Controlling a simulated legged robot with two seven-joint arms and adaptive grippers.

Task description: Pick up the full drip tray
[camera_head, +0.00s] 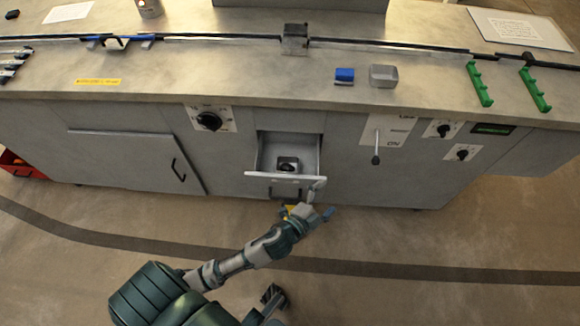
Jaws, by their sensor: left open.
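A grey drawer-like tray (262,176) is pulled out from the front of the cabinet, below the worktop. I take it to be the drip tray. A small square metal piece with a dark centre (288,165) sits inside it. Whether the tray holds liquid cannot be told. A dark handle runs below its front edge. My left gripper (320,200) is open, just in front of and below the tray's right front corner. From this angle I cannot tell whether a finger touches the tray. My right gripper is not in view.
The cabinet front has a closed door (125,160), a black dial (209,121) and a lever (376,150). On the worktop are a blue block (344,75), a grey block (383,76) and green racks (479,84). A red bin (22,171) stands far left. The floor in front is clear.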

